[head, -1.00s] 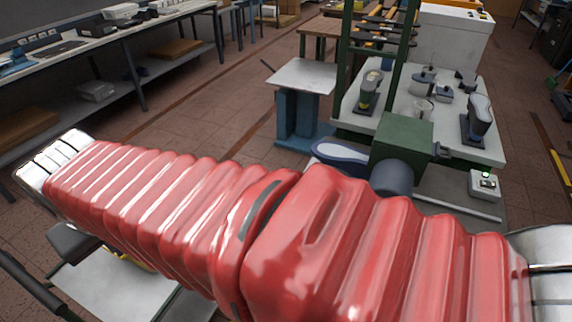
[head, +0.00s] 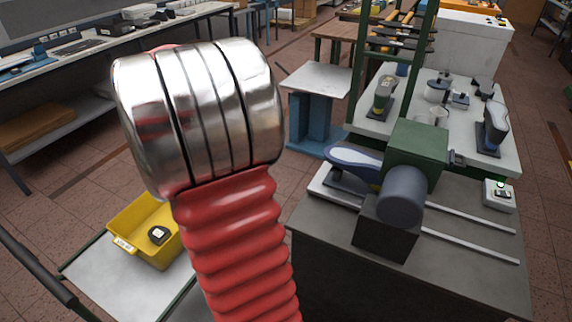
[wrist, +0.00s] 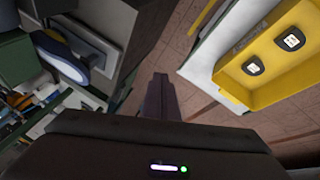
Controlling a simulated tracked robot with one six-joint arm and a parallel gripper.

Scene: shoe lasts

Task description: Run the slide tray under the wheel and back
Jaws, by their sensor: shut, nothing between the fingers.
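The slide tray (head: 322,184) is a pale plate at the left end of two rails on the dark bench. My gripper (wrist: 160,80) is shut and empty, in the open space between the bench side and a yellow bin. It is hidden in the head view.
The yellow bin (head: 128,222) holds dark pieces with white labels and stands on a pale-topped cart (head: 110,280). A switch box (head: 500,195) with a green light is at the bench's right. More lasts stand on the white table (head: 455,125) behind. Floor shows between cart and bench.

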